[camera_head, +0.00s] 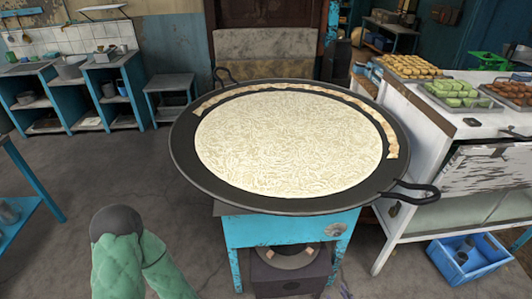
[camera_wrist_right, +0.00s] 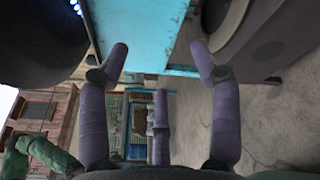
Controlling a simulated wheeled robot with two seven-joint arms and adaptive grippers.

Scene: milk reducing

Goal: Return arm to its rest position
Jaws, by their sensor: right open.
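In the wrist view my right gripper (camera_wrist_right: 159,62) has its purple padded fingers spread wide, with nothing between them. Beyond the fingers is the blue stand (camera_wrist_right: 135,25) under the pan, seen sideways. In the head view a green padded part of my arm (camera_head: 130,255) with a dark rounded end shows at the lower left, clear of the pan; no gripper fingers can be made out there. A large black pan (camera_head: 185,165) of white noodle-like milk (camera_head: 290,140) sits on the blue stand. My left gripper cannot be made out.
A white counter (camera_head: 440,120) with food trays stands at right, near the pan's handle (camera_head: 413,193). A blue crate (camera_head: 470,258) is on the floor beneath it. Blue shelves (camera_head: 110,90) stand at back left. The floor (camera_head: 90,180) left of the pan is mostly clear.

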